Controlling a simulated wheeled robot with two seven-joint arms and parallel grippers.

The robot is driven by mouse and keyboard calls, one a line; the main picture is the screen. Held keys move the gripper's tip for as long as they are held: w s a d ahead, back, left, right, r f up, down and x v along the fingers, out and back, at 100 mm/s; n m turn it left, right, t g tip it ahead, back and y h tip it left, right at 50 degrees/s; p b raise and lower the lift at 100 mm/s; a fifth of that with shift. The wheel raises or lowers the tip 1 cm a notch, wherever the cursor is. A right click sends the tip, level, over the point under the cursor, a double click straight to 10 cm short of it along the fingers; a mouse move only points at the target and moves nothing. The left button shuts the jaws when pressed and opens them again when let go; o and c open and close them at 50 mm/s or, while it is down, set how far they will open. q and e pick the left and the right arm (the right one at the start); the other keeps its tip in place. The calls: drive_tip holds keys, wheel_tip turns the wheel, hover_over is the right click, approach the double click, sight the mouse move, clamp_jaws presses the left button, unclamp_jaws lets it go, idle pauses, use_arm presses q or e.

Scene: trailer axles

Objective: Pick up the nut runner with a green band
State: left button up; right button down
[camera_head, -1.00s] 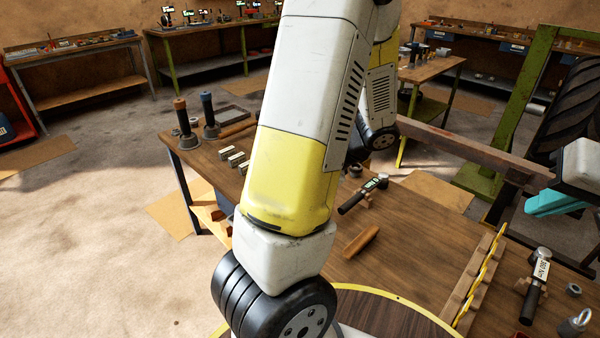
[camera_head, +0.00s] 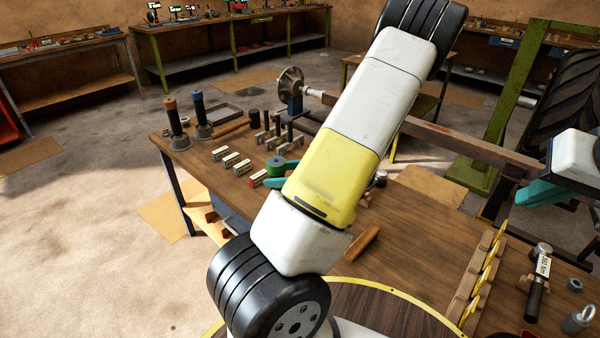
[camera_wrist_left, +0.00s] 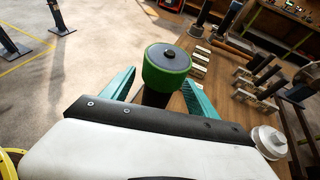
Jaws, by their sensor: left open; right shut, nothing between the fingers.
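The nut runner with a green band (camera_head: 276,164) stands on the wooden table, mostly hidden beyond my left arm. In the left wrist view its green band and dark top (camera_wrist_left: 167,64) face the camera, with the dark body below. My left gripper (camera_head: 272,176) is open, with one teal finger on each side of the green-banded nut runner. Whether either finger touches it I cannot tell. My right gripper (camera_head: 561,193) is shut and empty at the right edge of the head view.
Nut runners with a brown-red band (camera_head: 171,118) and a blue band (camera_head: 202,112) stand at the table's far left corner. Small labelled blocks (camera_head: 229,160) sit close to the left gripper. A wooden handle (camera_head: 363,242) and a torque wrench (camera_head: 537,284) lie further right.

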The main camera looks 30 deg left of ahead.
use_arm(q)
drive_tip(key=x, duration=0.4)
drive_tip(key=shift+a+f, duration=0.15)
clamp_jaws()
